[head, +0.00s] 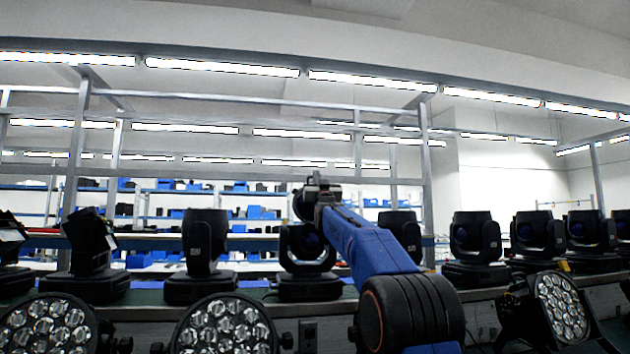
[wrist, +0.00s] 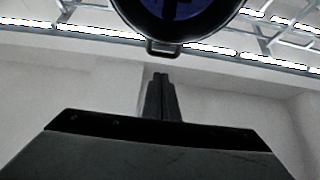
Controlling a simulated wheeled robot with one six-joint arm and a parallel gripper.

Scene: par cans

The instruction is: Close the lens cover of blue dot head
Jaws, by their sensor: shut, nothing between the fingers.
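A black moving-head light (head: 305,285) stands on the bench in the middle of the head view, partly behind my arm. No blue dot can be made out on it. In the wrist view a round dark head (wrist: 133,16) with a bluish lens is cut off by the top edge. A small metal loop-shaped tab (wrist: 164,47) sticks out from its lower rim. My gripper (wrist: 159,77) is shut and empty, its fingertips just below the tab in the picture, with a visible gap. In the head view the fingertips cannot be made out.
More black moving heads stand along the bench, such as one to the left (head: 204,250) and one to the right (head: 475,250). Round multi-lens par cans (head: 225,328) sit low in front. Metal racks with blue bins stand behind.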

